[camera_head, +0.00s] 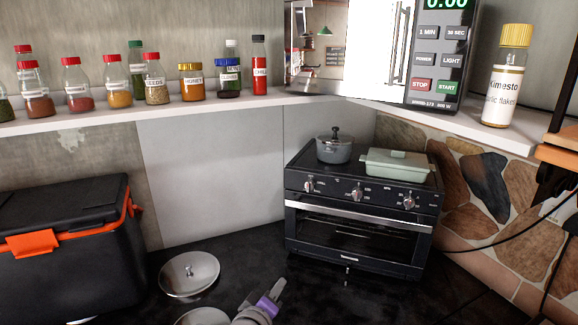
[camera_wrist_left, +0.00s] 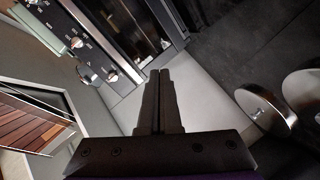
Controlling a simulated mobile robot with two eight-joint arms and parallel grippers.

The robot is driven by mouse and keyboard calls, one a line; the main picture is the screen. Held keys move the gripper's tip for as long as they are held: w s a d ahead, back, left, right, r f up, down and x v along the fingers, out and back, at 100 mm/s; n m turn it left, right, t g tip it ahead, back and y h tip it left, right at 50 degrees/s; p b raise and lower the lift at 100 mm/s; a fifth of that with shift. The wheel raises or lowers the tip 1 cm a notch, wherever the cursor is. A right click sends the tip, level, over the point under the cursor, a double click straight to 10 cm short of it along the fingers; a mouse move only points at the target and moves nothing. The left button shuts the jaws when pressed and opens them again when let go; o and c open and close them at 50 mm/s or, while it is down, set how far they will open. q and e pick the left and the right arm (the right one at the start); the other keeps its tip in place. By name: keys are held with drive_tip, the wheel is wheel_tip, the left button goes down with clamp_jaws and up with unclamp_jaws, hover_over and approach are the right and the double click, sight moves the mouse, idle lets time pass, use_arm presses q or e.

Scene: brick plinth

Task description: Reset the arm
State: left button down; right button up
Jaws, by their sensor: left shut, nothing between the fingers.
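My left gripper (camera_head: 276,289) shows at the bottom of the head view, above the dark counter and just right of the round lids. It is shut with nothing between its fingers. In the left wrist view its two dark fingers (camera_wrist_left: 159,82) lie side by side, pointing up the picture. It is apart from the oven and the lids. My right gripper is in neither view.
A black toaster oven (camera_head: 362,215) carries a grey pot (camera_head: 334,151) and a pale green dish (camera_head: 396,165). A metal lid (camera_head: 189,273) lies near a black box with an orange latch (camera_head: 30,243). Spice jars (camera_head: 72,86) and a microwave (camera_head: 438,50) stand on the shelf.

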use_arm(q)
drive_tip(key=s+a+f+m+g+y, duration=0.1)
drive_tip(key=s+a+f+m+g, duration=0.1)
drive_tip(key=s+a+f, duration=0.3)
drive_tip(key=s+a+f+m+g+y, duration=0.2)
drive_tip(key=s+a+f, duration=0.3)
drive_tip(key=s, duration=0.6)
drive_tip(key=s+a+f+m+g+y, duration=0.2)
drive_tip(key=s+a+f+m+g, duration=0.2)
drive_tip(key=s+a, duration=0.3)
drive_tip(key=shift+s+f, duration=0.6)
drive_tip(key=shift+f, duration=0.25)
